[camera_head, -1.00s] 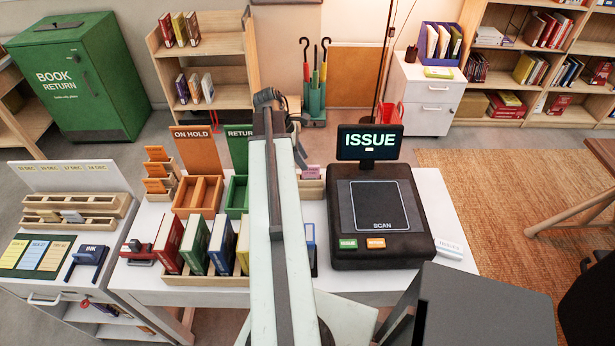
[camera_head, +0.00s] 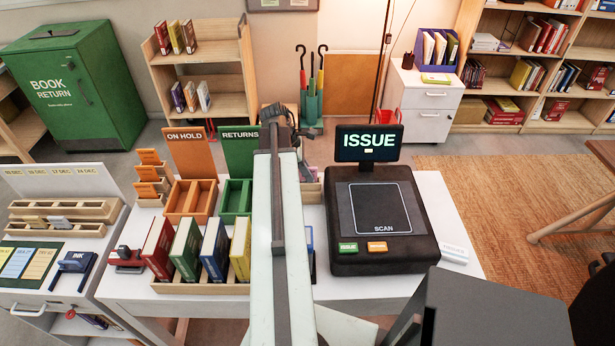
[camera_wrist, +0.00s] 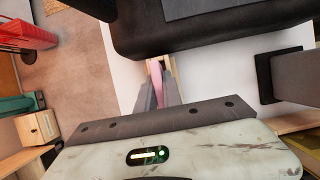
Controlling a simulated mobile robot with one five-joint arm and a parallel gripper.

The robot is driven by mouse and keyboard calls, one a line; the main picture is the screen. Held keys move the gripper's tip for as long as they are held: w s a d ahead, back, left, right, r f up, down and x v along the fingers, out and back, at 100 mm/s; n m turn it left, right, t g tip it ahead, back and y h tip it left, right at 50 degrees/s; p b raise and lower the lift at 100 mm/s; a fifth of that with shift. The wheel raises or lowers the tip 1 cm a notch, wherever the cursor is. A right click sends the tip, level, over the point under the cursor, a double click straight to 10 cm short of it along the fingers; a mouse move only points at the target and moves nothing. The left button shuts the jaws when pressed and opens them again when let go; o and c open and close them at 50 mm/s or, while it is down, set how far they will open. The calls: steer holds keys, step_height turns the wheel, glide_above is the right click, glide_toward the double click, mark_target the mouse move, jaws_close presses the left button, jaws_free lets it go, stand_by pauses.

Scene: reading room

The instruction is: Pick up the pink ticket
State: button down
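The pink ticket (camera_wrist: 157,82) stands in a small pale wooden holder (camera_wrist: 170,65) and shows as a narrow pink strip in the wrist view. The fingers look open, and I cannot see firm contact on both sides.
The black scanner (camera_head: 380,215) with its ISSUE screen (camera_head: 369,143) stands close to the right. The green returns tray (camera_head: 236,198), orange tray (camera_head: 190,200) and upright books (camera_head: 186,248) are on the left.

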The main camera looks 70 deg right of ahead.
steer(key=shift+r, duration=0.1)
step_height(320, 180, up, 10)
steer(key=p, duration=1)
